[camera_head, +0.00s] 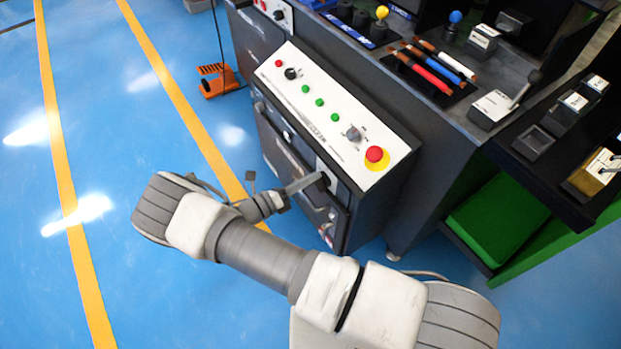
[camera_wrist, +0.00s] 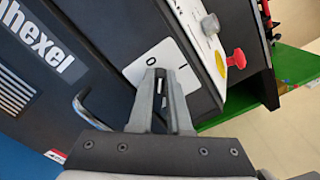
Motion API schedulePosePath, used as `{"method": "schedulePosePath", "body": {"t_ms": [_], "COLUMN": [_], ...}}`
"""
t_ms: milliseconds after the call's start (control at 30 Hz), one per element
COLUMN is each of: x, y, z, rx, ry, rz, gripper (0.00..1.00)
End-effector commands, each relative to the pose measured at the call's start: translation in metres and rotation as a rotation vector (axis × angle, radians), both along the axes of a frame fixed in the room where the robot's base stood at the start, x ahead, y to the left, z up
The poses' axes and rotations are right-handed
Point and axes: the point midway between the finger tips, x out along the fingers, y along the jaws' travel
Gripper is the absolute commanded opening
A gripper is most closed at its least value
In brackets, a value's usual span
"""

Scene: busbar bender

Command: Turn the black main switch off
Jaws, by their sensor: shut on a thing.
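The black main switch (camera_head: 326,180) is on the front of the grey control cabinet, below its sloped panel. In the wrist view its white plate (camera_wrist: 134,71) shows a "0" and an "I" beyond my fingertips. My gripper (camera_head: 318,181) reaches the switch from the left in the head view. In the wrist view my gripper (camera_wrist: 161,78) is shut on the switch, with a finger on each side. The fingers hide most of the knob, so I cannot tell which mark it points to.
The sloped white panel (camera_head: 318,118) carries green buttons, a grey selector (camera_head: 354,134) and a red emergency stop (camera_head: 375,154). A metal handle (camera_wrist: 88,112) sticks out beside my fingers. An orange foot pedal (camera_head: 217,79) stands on the floor. The blue floor at left is clear.

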Motion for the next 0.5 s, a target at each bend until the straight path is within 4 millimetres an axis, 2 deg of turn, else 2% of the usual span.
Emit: {"method": "schedulePosePath", "body": {"t_ms": [500], "x": [0.0033], "y": [0.0033], "z": [-0.0099], "rx": [-0.259], "ry": [0.386], "rz": [0.001], "gripper": [0.00]}}
